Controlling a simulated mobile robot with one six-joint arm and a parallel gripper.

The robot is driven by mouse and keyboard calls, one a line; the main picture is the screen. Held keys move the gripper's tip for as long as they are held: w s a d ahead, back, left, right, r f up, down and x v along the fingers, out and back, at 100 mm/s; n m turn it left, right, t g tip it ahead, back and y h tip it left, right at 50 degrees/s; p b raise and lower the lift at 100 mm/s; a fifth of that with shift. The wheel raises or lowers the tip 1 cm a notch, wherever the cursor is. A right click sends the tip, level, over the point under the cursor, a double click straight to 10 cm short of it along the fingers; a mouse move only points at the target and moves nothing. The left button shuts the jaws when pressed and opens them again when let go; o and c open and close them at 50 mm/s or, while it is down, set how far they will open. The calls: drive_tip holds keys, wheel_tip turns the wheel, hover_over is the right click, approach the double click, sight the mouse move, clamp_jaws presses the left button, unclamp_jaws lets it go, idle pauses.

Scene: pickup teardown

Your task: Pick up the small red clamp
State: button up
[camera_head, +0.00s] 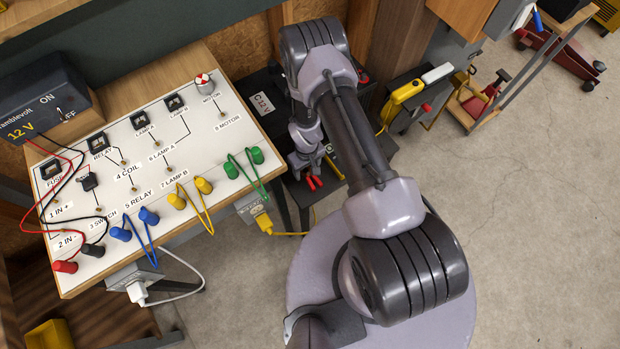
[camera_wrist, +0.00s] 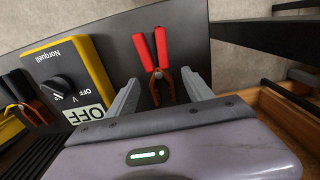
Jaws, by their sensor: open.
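The small red clamp (camera_wrist: 154,50) has two red handles and orange-brown jaws. It lies on a dark grey surface (camera_wrist: 194,36) in the wrist view, with its handles pointing away from me. My gripper (camera_wrist: 160,77) is open, with one grey finger on each side of the clamp's jaw end. Gaps show between the fingers and the clamp; I cannot tell the height between them.
A yellow and grey meter (camera_wrist: 68,75) marked Norquell lies left of the clamp in the wrist view, with dark and orange items beyond it. A wooden edge (camera_wrist: 285,115) is close on the right. The wired test board (camera_head: 150,150) stands left of my arm in the head view.

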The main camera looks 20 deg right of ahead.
drive_tip(key=shift+f, duration=0.55)
drive_tip(key=shift+r, duration=0.2)
drive_tip(key=shift+c, duration=0.7)
clamp_jaws()
